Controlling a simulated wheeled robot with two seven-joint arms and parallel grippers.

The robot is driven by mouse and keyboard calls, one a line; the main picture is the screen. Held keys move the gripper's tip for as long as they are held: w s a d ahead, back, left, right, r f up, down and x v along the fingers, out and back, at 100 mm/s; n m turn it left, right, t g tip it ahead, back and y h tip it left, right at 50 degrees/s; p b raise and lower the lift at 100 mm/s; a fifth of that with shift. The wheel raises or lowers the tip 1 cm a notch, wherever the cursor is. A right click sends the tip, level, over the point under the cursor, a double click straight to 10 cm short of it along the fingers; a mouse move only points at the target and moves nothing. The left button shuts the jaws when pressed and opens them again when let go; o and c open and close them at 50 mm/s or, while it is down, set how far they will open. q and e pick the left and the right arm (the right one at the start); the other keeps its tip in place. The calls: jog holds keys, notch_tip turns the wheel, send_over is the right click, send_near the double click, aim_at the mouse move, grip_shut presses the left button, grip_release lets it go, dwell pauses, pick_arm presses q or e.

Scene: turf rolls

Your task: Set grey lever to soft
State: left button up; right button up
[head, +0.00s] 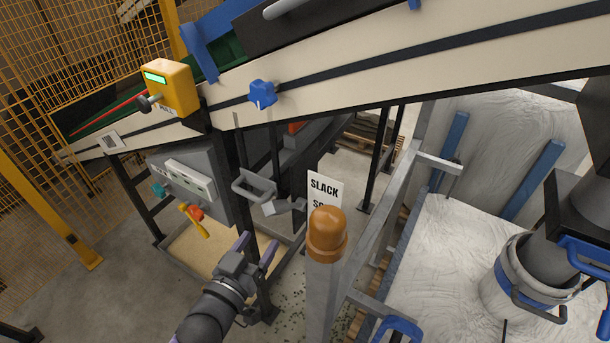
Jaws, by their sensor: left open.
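A white sign (323,190) reads "SLACK", with a second word starting "SO" below it, the rest hidden behind an orange-capped post. Just left of the sign is a small grey lever-like part (285,207) with a pale end; I cannot tell its exact setting. A grey D-shaped handle (254,186) sits just above and left of it. My left gripper (257,249) is below these parts, open and empty, its two fingers apart and pointing up. It does not appear to touch the grey part. My right gripper is not in view.
The orange-capped post (327,235) stands close right of my left gripper. A sloping cream conveyor beam (350,65) crosses above, with a yellow box (168,88) and blue knob (262,94). A white bucket (510,290) stands right.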

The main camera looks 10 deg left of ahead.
aim_at(277, 209)
pick_arm(q)
jog(key=x, duration=0.4)
jog(key=b+x, duration=0.1)
jog(key=x, duration=0.4)
jog(key=shift+w+a+r, duration=0.15)
jog(key=shift+w+a, duration=0.05)
grip_shut()
dwell(1.0)
